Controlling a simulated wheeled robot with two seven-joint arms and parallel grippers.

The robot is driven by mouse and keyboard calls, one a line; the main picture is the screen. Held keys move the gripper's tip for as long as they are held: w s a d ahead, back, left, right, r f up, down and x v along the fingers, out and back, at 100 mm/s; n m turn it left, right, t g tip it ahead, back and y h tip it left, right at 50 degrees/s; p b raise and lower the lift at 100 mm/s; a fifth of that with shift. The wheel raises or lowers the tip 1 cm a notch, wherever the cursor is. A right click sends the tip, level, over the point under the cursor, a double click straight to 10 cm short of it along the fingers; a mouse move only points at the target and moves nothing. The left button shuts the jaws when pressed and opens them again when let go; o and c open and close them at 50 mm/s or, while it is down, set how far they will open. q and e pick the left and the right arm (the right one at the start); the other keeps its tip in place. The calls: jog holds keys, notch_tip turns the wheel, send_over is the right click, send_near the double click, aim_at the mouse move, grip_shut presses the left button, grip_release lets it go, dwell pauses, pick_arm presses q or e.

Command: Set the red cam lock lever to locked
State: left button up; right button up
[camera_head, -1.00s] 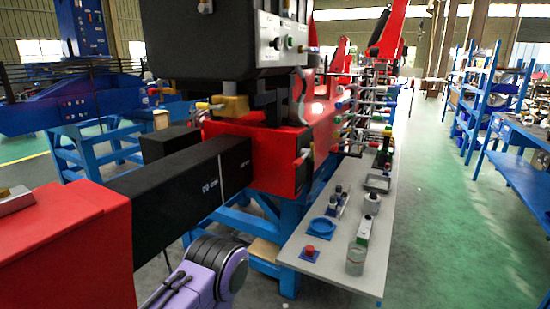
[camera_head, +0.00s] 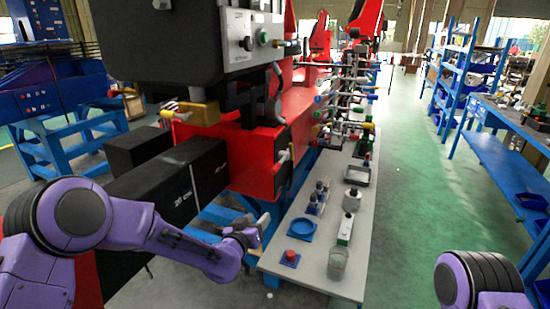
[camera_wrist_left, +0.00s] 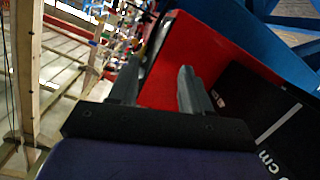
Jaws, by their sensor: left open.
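My left gripper (camera_head: 255,230) is low beside the left edge of the grey table, in front of the red housing. In the left wrist view its two fingers (camera_wrist_left: 158,88) are apart with nothing between them, and a red surface lies beyond. A small light-coloured lever (camera_head: 284,156) is on the end face of the red housing (camera_head: 258,163), above and right of the gripper. Several small coloured handles (camera_head: 318,113) stick out farther back along the housing. I cannot tell which of these is the red cam lock lever. My right gripper is out of view.
The grey table (camera_head: 312,270) holds a red button (camera_head: 291,256), a blue ring dish (camera_head: 301,230), a glass jar (camera_head: 337,265) and several bottles. A black beam (camera_head: 180,185) and black control box (camera_head: 190,40) flank the housing. Green floor is open at right.

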pick_arm(q)
jog(key=m+t+h, duration=0.1)
jog(key=t, duration=0.1)
send_near(273, 173)
jog(key=w, duration=0.2)
jog(key=p+x, duration=0.1)
jog(key=x, duration=0.4)
jog(key=p+x, duration=0.2)
jog(key=x, duration=0.3)
jog(key=shift+w+d+r, duration=0.1)
jog(key=shift+w+d, duration=0.05)
jog(key=shift+d, duration=0.15)
grip_shut()
